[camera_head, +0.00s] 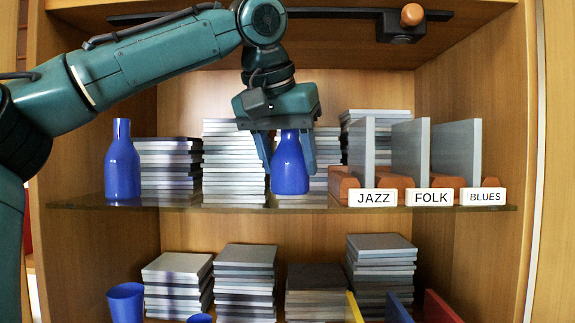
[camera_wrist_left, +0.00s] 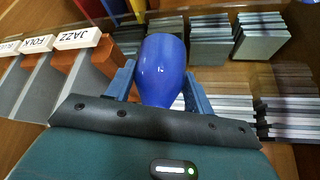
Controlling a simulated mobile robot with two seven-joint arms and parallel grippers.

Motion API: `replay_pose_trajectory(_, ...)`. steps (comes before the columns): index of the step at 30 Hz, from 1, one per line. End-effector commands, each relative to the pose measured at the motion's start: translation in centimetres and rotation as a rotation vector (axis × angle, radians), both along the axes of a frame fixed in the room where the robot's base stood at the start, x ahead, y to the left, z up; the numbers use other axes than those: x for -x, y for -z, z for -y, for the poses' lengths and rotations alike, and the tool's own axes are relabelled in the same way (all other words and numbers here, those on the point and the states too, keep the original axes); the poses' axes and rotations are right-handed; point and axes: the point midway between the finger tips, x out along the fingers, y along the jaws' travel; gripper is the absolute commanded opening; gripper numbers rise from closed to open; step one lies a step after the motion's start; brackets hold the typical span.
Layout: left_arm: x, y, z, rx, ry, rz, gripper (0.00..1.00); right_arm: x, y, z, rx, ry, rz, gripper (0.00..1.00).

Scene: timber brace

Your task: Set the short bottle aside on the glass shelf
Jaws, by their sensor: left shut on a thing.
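The short blue bottle (camera_head: 290,172) is upright between the fingers of my left gripper (camera_head: 288,160), which is shut on it over the glass shelf (camera_head: 225,208). I cannot tell whether its base touches the glass. In the left wrist view the bottle (camera_wrist_left: 162,70) fills the space between the fingers of my left gripper (camera_wrist_left: 160,92). A taller blue bottle (camera_head: 122,165) stands at the left end of the shelf, apart from the gripper. My right gripper is not in view.
Stacks of grey cases (camera_head: 234,165) stand behind the held bottle. Grey dividers with JAZZ (camera_head: 373,198), FOLK (camera_head: 431,197) and BLUES (camera_head: 484,197) labels stand to the right. The shelf between the two bottles looks clear in front. Below are more stacks and a blue cup (camera_head: 126,303).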

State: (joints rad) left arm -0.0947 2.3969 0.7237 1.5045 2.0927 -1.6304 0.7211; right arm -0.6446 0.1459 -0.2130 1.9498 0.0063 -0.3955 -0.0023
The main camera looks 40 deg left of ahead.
Motion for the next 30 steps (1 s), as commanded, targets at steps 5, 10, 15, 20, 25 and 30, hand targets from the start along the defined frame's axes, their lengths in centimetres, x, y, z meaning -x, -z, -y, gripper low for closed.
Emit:
replay_pose_trajectory(5, -0.3, 1.3, -0.3, 0.001, -0.001, 0.003, 0.25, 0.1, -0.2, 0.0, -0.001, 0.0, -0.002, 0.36)
replay_pose_trajectory(10, -0.3, 1.3, -0.3, 0.001, -0.001, 0.003, 0.25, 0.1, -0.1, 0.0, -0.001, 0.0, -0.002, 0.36)
replay_pose_trajectory(15, -0.3, 1.6, -0.3, 0.001, -0.001, 0.003, 0.25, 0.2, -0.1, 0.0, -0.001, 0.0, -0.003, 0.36)
replay_pose_trajectory(20, -0.3, 1.7, -0.3, 0.001, -0.003, 0.002, 0.64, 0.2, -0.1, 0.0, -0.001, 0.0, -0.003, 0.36)
replay_pose_trajectory(25, -0.3, 1.7, -0.3, 0.001, -0.002, 0.001, 0.75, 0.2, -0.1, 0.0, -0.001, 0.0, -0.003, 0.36)
replay_pose_trajectory(30, -0.3, 1.6, -0.3, 0.0, -0.002, 0.002, 0.75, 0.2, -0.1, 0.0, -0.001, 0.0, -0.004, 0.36)
